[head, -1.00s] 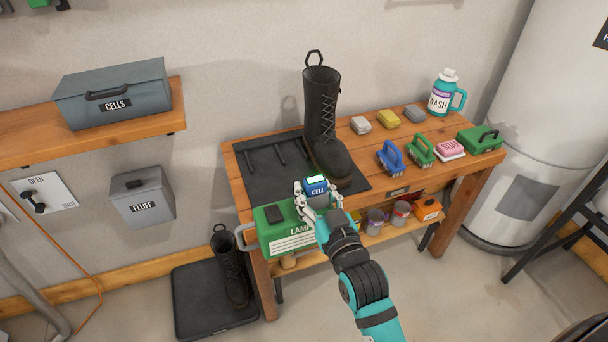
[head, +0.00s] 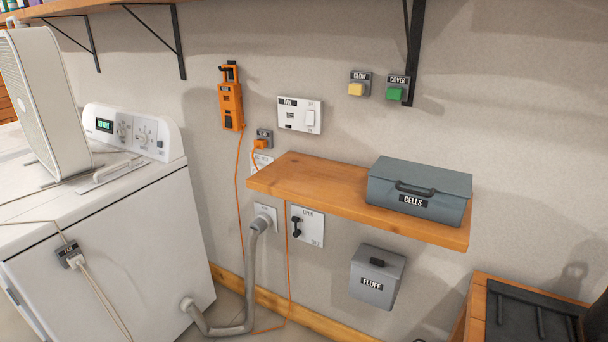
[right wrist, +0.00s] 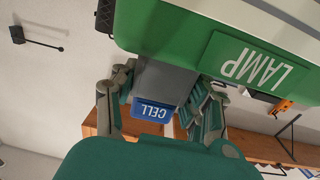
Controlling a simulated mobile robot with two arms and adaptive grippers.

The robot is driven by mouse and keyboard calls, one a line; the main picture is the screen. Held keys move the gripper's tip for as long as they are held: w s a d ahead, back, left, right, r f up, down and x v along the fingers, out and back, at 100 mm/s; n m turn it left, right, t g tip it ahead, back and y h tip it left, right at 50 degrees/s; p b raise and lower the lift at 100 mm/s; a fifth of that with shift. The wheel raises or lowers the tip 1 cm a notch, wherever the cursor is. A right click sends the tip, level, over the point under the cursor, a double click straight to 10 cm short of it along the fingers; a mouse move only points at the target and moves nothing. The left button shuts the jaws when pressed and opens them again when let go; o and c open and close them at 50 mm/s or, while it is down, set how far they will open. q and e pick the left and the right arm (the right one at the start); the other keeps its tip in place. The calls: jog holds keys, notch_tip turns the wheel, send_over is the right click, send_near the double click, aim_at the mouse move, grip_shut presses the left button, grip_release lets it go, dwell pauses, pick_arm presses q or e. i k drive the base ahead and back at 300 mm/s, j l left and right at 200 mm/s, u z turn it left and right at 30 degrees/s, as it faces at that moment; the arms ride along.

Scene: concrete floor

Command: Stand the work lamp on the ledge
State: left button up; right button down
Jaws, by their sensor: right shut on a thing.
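The green work lamp labelled LAMP (right wrist: 262,68) fills the top of the right wrist view, very close to the camera; part of it is cut off. A cell with a blue CELL label (right wrist: 153,112) and a grey body sits between the fingers of my right gripper (right wrist: 165,110), which is shut on it. The grey body meets the lamp's green edge; I cannot tell whether it is seated in the lamp. In the head view a wooden ledge (head: 300,185) is fixed to the wall. Neither gripper nor the lamp shows in the head view.
A grey CELLS box (head: 419,190) covers the ledge's right part; its left part is bare. A FLUFF bin (head: 376,275) hangs below. A white machine (head: 110,250) stands left. An orange device (head: 231,105) hangs on the wall, its cord running down. The bench (head: 475,310) shows at lower right.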

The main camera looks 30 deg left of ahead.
aim_at(305, 180)
jog(key=i+j, duration=0.1)
jog(key=j, duration=0.35)
jog(key=i+j, duration=0.15)
jog(key=j, duration=0.3)
jog(key=i+j, duration=0.1)
jog(key=j, duration=0.3)
jog(key=i+j, duration=0.1)
jog(key=j, duration=0.35)
jog(key=i+j, duration=0.15)
jog(key=j, duration=0.3)
